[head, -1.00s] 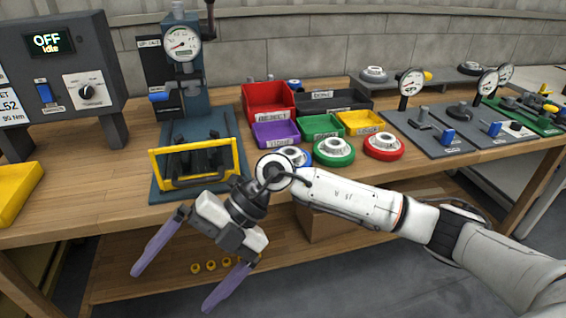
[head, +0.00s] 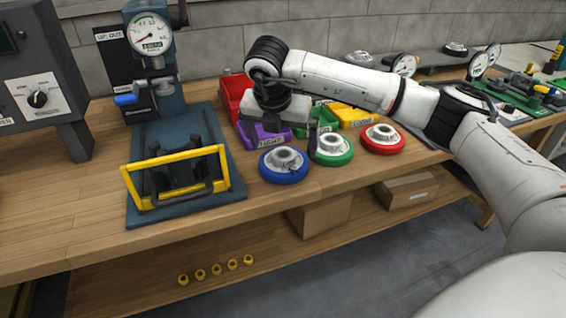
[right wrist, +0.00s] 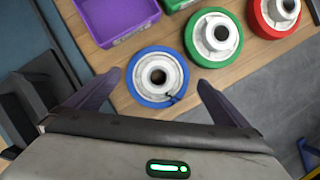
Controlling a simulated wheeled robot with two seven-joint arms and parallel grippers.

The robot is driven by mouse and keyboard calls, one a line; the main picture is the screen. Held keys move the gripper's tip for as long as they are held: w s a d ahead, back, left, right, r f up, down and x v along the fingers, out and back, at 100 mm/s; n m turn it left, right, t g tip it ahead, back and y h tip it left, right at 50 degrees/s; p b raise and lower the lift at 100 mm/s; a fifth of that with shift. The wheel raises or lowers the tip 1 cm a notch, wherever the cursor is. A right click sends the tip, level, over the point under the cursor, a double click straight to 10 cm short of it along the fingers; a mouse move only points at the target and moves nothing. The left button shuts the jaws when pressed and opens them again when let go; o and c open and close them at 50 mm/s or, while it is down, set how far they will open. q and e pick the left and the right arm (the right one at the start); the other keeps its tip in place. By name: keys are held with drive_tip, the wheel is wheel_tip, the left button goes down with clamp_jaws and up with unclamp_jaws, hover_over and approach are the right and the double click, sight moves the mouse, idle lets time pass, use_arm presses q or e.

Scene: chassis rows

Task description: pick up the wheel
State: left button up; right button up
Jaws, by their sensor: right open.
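Three wheels with pale metal hubs lie flat in a row near the bench's front edge: blue (head: 283,166), green (head: 331,150) and red (head: 382,139). My right gripper (head: 279,130) is open and empty, above and just behind the blue wheel in the head view. In the right wrist view, the blue wheel (right wrist: 158,77) lies between and below the two spread purple fingers (right wrist: 158,84), apart from them. The green wheel (right wrist: 214,36) and red wheel (right wrist: 278,14) show to its right. My left gripper is not in view.
A purple tray (head: 268,139), a red bin (head: 232,92) and a yellow tray (head: 354,117) stand behind the wheels. A press with a yellow guard (head: 176,157) stands to the left. Bare bench top lies between press and blue wheel.

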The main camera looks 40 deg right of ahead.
sight(284, 155)
drive_tip(key=x, duration=0.5)
drive_tip(key=shift+a+f, duration=0.15)
drive_tip(key=shift+a, duration=0.1)
drive_tip(key=c, duration=1)
